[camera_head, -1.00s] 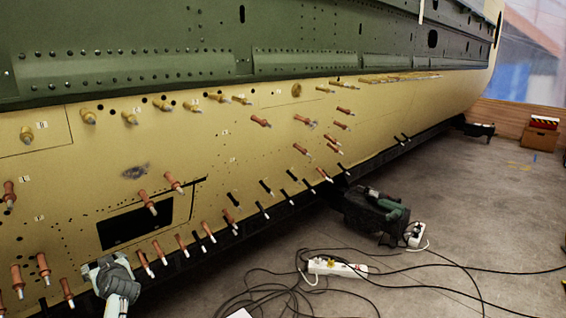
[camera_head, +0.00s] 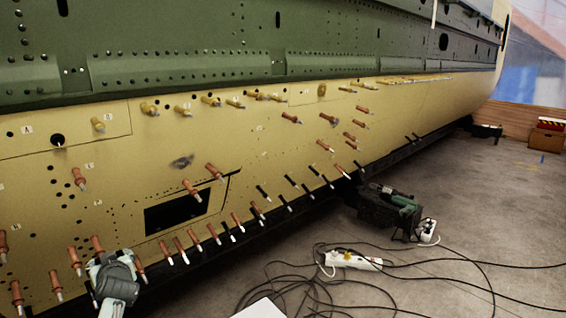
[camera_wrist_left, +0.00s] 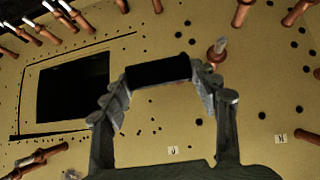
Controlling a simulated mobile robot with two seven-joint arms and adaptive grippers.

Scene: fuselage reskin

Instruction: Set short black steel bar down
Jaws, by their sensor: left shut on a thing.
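The short black steel bar (camera_wrist_left: 158,70) is a dark block held across the fingertips of my left gripper in the left wrist view. In the head view my left gripper (camera_head: 106,266) is at the lower left, in front of the lower part of the yellow fuselage skin (camera_head: 120,195). The bar cannot be made out there, and I cannot tell whether it touches the skin. My right gripper is in neither view.
Copper-coloured pins (camera_head: 192,189) stick out of the skin around my left gripper. A dark rectangular opening (camera_head: 176,213) lies to its right. A white surface (camera_head: 262,309) shows at the bottom edge. Cables, a power strip (camera_head: 353,260) and a black case (camera_head: 388,212) are on the floor.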

